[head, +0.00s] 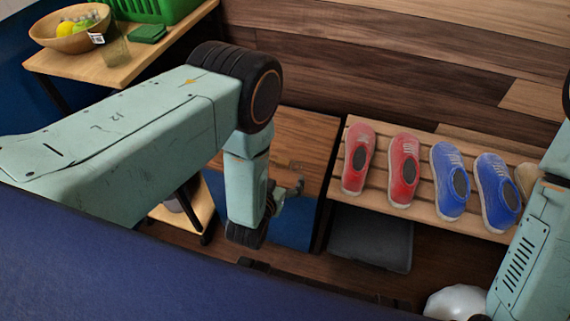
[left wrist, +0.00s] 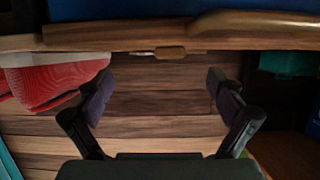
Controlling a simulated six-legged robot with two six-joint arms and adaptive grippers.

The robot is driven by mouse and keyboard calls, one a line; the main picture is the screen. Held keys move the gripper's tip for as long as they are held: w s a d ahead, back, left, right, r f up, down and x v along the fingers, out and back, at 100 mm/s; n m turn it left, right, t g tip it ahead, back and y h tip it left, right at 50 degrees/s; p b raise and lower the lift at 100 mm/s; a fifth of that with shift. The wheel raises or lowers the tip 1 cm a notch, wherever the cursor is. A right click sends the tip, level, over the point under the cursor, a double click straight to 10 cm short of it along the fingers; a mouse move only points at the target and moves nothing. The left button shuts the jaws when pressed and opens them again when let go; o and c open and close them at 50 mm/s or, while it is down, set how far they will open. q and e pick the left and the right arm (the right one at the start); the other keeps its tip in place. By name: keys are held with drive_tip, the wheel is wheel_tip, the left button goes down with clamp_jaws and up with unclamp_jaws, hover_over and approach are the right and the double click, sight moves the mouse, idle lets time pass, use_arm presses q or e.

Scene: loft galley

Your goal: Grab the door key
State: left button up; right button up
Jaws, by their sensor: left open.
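A small thing with a brown wooden-looking tag (left wrist: 170,52) and a thin pale metal part beside it lies at a wooden edge in the left wrist view. It looks like the door key, but it is too small to be sure. In the head view a small faint thing (head: 295,164) shows on the wooden cabinet top (head: 305,130), just beyond my left gripper. My left gripper (head: 291,190) is open and empty beside the cabinet. In the left wrist view its fingers (left wrist: 158,92) stand wide apart, with the tag between and beyond them, not touched. My right gripper is out of view.
A slatted rack (head: 420,206) with red shoes (head: 404,170) and blue shoes (head: 450,180) stands right of the cabinet. A dark grey box (head: 370,238) sits under it. A side table (head: 120,65) at upper left holds a fruit bowl (head: 70,40) and a green crate (head: 155,10).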

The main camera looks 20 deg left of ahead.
sight(287, 164)
use_arm(q)
drive_tip(key=b+x, duration=0.1)
drive_tip(key=x, duration=0.2)
drive_tip(key=shift+w+b, duration=0.2)
drive_tip(key=shift+b, duration=0.2)
drive_tip(key=shift+w+f, duration=0.25)
drive_tip(key=shift+w, duration=0.25)
drive_tip(key=shift+r, duration=0.15)
drive_tip(key=c, duration=1.1)
